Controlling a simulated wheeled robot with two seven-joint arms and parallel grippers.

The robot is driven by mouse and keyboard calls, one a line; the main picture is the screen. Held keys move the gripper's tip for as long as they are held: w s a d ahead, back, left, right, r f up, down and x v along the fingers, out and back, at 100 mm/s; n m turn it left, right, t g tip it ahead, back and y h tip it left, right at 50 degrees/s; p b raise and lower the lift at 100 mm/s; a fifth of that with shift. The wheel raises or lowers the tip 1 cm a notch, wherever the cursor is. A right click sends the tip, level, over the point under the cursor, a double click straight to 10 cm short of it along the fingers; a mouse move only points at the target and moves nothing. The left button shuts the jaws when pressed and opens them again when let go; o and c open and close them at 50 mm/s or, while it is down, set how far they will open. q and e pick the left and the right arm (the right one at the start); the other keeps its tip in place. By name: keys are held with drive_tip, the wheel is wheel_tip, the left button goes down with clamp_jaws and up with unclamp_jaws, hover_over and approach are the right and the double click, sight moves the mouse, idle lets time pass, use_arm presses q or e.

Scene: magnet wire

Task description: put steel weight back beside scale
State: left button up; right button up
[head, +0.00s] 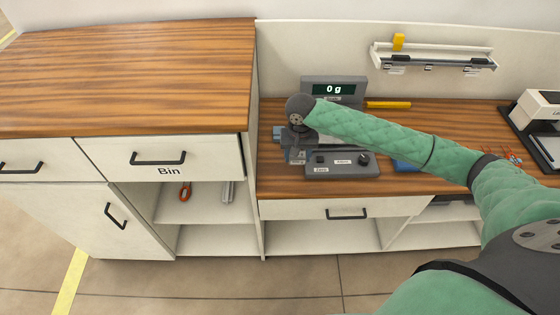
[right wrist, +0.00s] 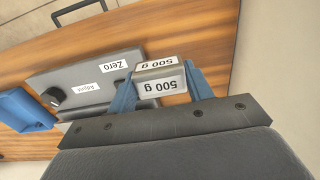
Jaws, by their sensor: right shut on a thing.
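The steel weight (right wrist: 160,82), a small silvery block labelled 500 g, sits between the blue fingers of my right gripper (right wrist: 163,88) in the right wrist view. The gripper is shut on it. In the head view my right gripper (head: 294,156) points down at the left end of the scale (head: 342,171) and hides the weight. The scale's front panel, with Zero and Adjust labels and a dark knob, also shows in the right wrist view (right wrist: 88,72). The display (head: 333,89) reads 0 g. I cannot tell whether the weight touches the counter. My left gripper is out of view.
The wooden counter (head: 285,186) is bare in front of the scale. A higher cabinet (head: 130,70) with a Bin drawer stands at the left. A blue object (head: 405,165) lies right of the scale, and a yellow bar (head: 388,105) lies behind. A machine (head: 537,108) stands far right.

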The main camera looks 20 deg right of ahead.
drive_tip(key=p, duration=0.2)
hover_over(280, 168)
wheel_tip(280, 168, down, 4)
drive_tip(key=shift+r, duration=0.15)
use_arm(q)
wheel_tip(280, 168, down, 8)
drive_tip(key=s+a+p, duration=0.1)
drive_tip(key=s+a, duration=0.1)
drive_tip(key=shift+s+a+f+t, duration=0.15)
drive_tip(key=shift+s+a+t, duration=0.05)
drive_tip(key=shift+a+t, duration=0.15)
use_arm(e)
drive_tip(key=shift+f, duration=2)
drive_tip(key=shift+f, duration=0.1)
drive_tip(key=o, duration=1.4)
drive_tip(key=shift+s, duration=0.1)
drive_tip(key=shift+c, duration=0.2)
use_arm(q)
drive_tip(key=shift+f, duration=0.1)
